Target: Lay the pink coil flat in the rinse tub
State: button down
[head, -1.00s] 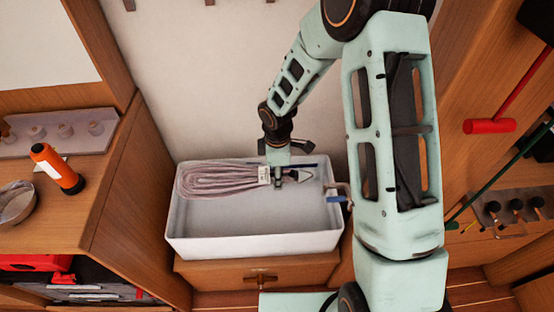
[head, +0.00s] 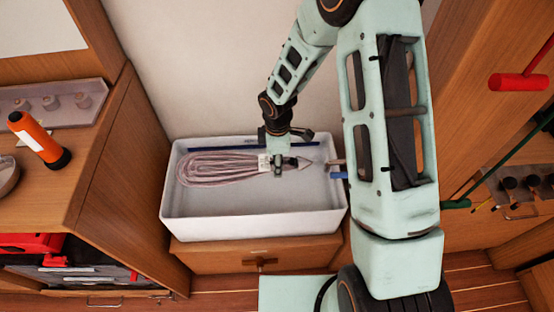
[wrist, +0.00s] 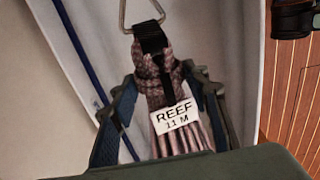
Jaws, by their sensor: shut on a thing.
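The pink coil (head: 215,169) is a long looped bundle of dusty pink rope, stretched left to right within the white rinse tub (head: 255,228). My gripper (head: 277,166) points down over the tub and is shut on the coil's bound right end. In the wrist view, the fingers (wrist: 165,92) flank this neck of the coil (wrist: 160,84), just by a white tag (wrist: 174,117) reading "REEF 11 M". A metal triangular ring (wrist: 140,14) sits at its end. I cannot tell whether the coil touches the tub's floor.
A blue rod (head: 230,148) runs along the tub's back side. A tap with a blue part (head: 338,175) is at the tub's right wall. The tub's front floor is bare.

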jog(key=shift+f+b, duration=5.95)
jog(key=shift+f, duration=1.95)
jog(key=c, duration=1)
grip_release()
jog(key=r, duration=0.8)
jog(key=s+r, duration=0.1)
jog(key=r, duration=0.3)
